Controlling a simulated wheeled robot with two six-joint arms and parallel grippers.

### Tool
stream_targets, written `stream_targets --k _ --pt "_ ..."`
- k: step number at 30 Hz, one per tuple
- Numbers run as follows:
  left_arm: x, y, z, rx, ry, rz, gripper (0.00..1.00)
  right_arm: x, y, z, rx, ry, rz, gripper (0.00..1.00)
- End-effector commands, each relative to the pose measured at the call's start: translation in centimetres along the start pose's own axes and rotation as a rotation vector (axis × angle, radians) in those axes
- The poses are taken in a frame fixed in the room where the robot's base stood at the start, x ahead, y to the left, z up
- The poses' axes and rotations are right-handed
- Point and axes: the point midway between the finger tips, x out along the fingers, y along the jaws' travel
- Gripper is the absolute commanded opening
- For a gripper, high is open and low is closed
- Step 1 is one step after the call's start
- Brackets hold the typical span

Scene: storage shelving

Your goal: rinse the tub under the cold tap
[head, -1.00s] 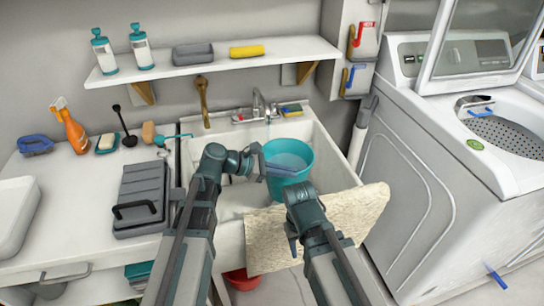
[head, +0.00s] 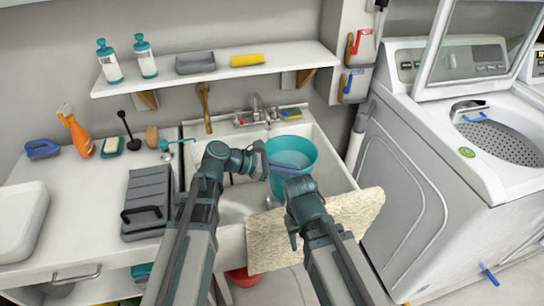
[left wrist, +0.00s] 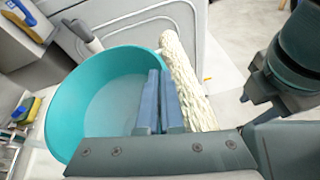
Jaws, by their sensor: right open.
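The teal tub (head: 305,158) stands in the white sink (head: 232,205), in front of the tap (head: 258,106). Its inside looks pale blue, like water. My right gripper (head: 292,236) is open and empty, lower, over the front of the sink by the cream towel. Its fingertips are hard to make out.
A cream towel (head: 350,212) hangs over the sink's front edge. A shelf (head: 220,72) runs above the sink. A washer (head: 405,195) stands at the right. A red bucket (head: 243,278) is below.

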Motion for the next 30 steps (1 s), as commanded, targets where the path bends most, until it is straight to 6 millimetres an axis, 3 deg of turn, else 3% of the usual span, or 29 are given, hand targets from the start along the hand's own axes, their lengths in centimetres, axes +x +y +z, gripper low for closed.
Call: stream_targets --k 24,30 --pt "-1.9 -1.4 6.2 0.0 0.0 0.0 0.0 -6.1 0.6 0.4 0.001 0.0 0.0 0.47" --pt "-2.0 -1.6 6.9 0.0 0.0 0.0 0.0 -6.8 0.7 0.4 0.001 0.0 0.0 0.47"
